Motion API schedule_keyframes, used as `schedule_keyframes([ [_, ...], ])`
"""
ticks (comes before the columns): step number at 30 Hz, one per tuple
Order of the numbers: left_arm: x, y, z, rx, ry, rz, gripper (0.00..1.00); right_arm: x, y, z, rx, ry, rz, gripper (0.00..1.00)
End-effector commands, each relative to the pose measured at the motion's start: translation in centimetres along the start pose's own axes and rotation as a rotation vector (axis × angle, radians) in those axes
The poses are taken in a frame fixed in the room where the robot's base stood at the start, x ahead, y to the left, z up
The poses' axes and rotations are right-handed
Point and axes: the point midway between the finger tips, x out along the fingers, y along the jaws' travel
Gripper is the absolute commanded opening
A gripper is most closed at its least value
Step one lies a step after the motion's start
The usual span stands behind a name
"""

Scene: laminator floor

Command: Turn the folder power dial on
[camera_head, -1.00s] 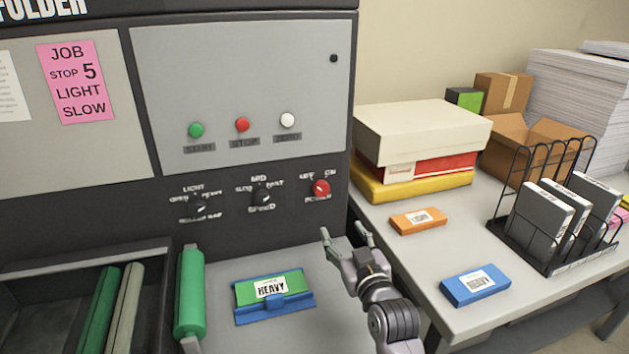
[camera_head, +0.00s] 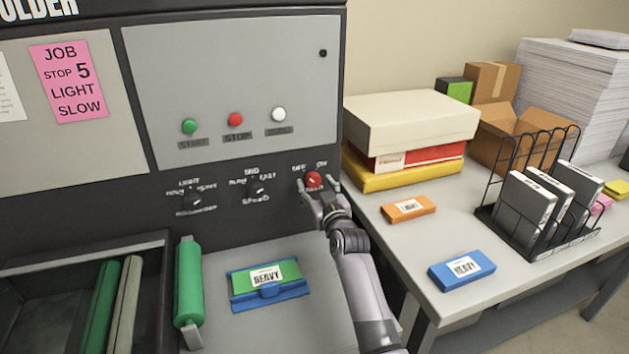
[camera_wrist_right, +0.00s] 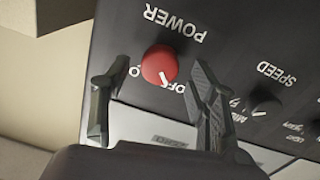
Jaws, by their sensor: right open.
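The folder power dial (camera_head: 313,180) is a red round knob at the right end of the machine's dark lower panel, with OFF and ON marks above it. In the right wrist view the red dial (camera_wrist_right: 160,65) shows below the word POWER, its pale pointer line toward the OFF side. My right gripper (camera_head: 318,187) is at the dial, open, with a finger on either side. In the wrist view the fingers of my right gripper (camera_wrist_right: 152,88) stand apart with the dial between them and no clear contact. My left gripper is not in view.
The speed dial (camera_head: 257,189) and another black dial (camera_head: 194,200) sit left of the power dial. Green, red and white buttons (camera_head: 235,119) are above. A side table (camera_head: 400,245) with boxes stands close to the right. A green HEAVY pack (camera_head: 285,270) lies below.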

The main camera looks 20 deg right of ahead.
Motion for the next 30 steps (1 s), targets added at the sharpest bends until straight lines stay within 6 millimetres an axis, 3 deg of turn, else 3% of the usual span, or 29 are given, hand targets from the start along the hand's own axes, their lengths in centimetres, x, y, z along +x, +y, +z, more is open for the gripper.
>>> schedule_keyframes([
  [6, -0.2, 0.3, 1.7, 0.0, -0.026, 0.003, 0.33, 1.8, 0.0, 0.0, -0.001, -0.001, 0.0, 0.54],
  [17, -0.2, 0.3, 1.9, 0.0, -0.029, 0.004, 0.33, 2.2, 0.1, 0.1, -0.001, 0.0, 0.001, 0.54],
  [30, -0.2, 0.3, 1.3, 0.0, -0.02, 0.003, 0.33, 2.2, 0.0, 0.1, -0.001, 0.0, 0.001, 0.26],
])
